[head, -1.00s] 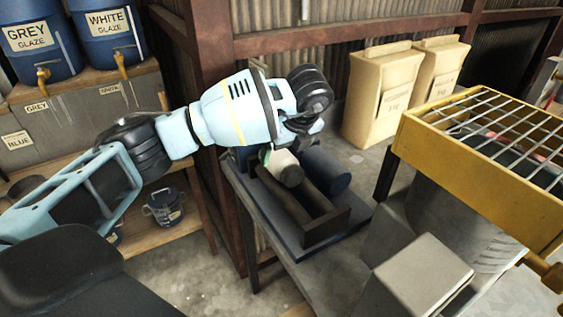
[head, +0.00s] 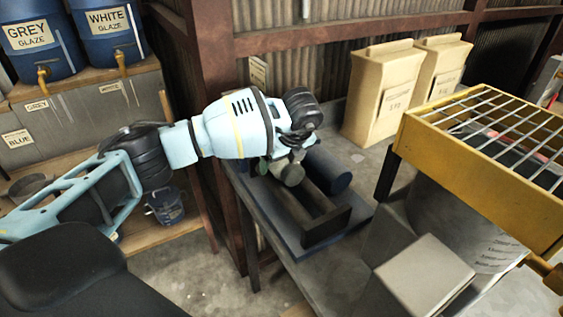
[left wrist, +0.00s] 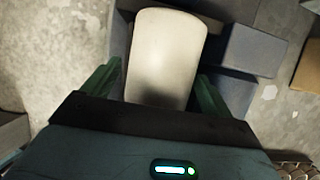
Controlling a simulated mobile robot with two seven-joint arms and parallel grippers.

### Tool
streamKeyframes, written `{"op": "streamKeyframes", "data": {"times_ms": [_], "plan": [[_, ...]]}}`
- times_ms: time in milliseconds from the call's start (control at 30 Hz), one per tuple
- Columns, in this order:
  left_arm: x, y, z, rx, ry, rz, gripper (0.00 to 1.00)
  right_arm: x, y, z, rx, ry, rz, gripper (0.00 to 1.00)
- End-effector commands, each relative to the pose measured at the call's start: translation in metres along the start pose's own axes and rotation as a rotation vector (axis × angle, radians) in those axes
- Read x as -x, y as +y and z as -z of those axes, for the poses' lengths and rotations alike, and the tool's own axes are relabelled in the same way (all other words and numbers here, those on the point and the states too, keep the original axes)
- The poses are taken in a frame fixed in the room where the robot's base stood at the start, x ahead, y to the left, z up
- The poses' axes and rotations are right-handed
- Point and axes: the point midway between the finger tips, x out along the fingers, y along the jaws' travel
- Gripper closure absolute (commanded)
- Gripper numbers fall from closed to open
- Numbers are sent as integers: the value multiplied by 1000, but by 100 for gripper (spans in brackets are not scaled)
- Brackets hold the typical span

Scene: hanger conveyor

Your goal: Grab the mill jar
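The mill jar is a pale cream cylinder in the left wrist view (left wrist: 165,55), lying between the two green fingers of my left gripper (left wrist: 158,92). The fingers stand on either side of it with narrow gaps, and the gripper looks open. In the head view the jar (head: 291,174) shows as a small shaded end below my left gripper (head: 279,165), above the dark rollers of a rack (head: 325,226). The rest of the jar is hidden by the gripper and wrist. My right gripper is not in view.
The rack stands on a grey-blue bench (head: 262,225). A yellow grated frame (head: 490,165) and a grey box (head: 420,275) are to the right. Tan bags (head: 383,95) stand behind.

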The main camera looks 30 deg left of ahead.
Motion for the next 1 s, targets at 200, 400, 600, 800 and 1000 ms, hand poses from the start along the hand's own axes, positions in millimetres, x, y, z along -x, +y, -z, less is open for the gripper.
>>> {"op": "streamKeyframes", "data": {"times_ms": [200,400,600,800,1000], "plan": [[0,0,0,0,0,0,43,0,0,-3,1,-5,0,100],[0,0,0,0,0,0,70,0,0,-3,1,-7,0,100],[2,-1,-1,1,-2,4,80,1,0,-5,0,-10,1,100],[6,-1,-3,2,-2,5,80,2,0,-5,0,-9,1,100],[27,-2,-12,3,-3,7,80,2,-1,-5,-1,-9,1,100]]}}
